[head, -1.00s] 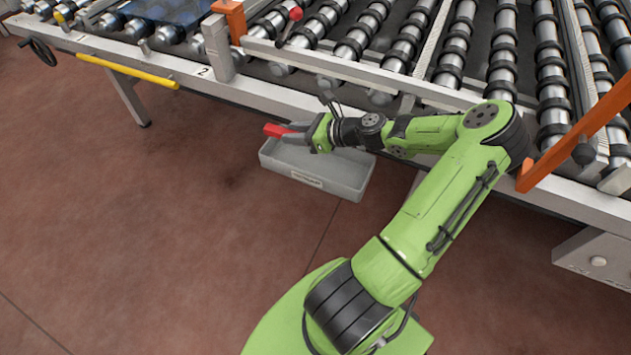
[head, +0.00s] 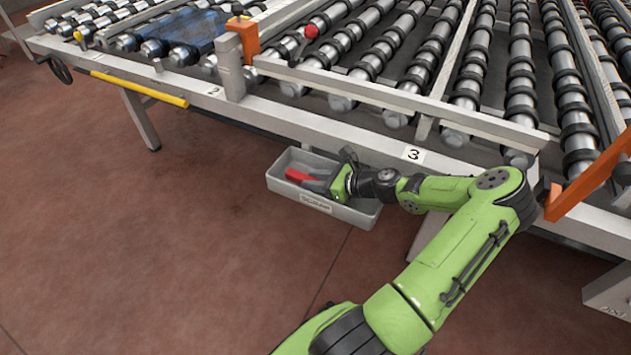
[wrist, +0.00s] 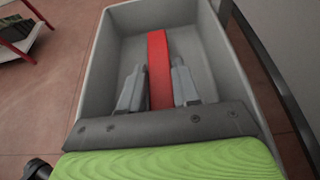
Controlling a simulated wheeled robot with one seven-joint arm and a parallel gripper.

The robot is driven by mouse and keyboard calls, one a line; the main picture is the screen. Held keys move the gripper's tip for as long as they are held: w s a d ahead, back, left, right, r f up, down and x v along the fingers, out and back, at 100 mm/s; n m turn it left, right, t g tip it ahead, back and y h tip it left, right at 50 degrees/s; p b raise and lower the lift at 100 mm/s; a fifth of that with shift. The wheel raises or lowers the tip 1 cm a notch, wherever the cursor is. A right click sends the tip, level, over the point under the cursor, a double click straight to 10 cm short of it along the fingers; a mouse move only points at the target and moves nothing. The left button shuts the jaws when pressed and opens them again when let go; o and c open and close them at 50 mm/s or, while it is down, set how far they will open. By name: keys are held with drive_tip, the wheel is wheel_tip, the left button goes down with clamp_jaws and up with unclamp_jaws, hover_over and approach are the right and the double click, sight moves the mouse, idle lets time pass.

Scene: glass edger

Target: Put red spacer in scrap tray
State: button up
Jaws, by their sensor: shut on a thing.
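The red spacer (head: 303,176) is a flat red bar held between the fingers of my gripper (head: 318,181). In the wrist view the red spacer (wrist: 159,62) points away from me, with a grey finger on each side of my gripper (wrist: 157,85). The grey scrap tray (head: 352,214) is an open rectangular bin with a label on its front wall. In the wrist view the scrap tray (wrist: 97,60) surrounds the spacer in the picture, and the spacer is over its inside. I cannot tell whether the spacer touches the tray floor.
The roller table (head: 270,115) runs along behind the tray, its front rail close by. A red knob (head: 311,31) sits among the rollers. Orange brackets (head: 243,38) and a yellow bar (head: 140,88) are on the table. The floor left of the tray is clear.

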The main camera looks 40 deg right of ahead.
drive_tip(key=o, duration=1)
drive_tip(key=shift+r, duration=0.1)
drive_tip(key=p+v, duration=0.2)
drive_tip(key=v, duration=0.4)
drive_tip(key=shift+s+d+r+p, duration=0.1)
drive_tip(key=shift+s+r+p, duration=0.1)
drive_tip(key=shift+p, duration=0.1)
drive_tip(key=shift+s+d+r, duration=0.1)
drive_tip(key=shift+s+d, duration=0.05)
drive_tip(key=shift+s, duration=0.3)
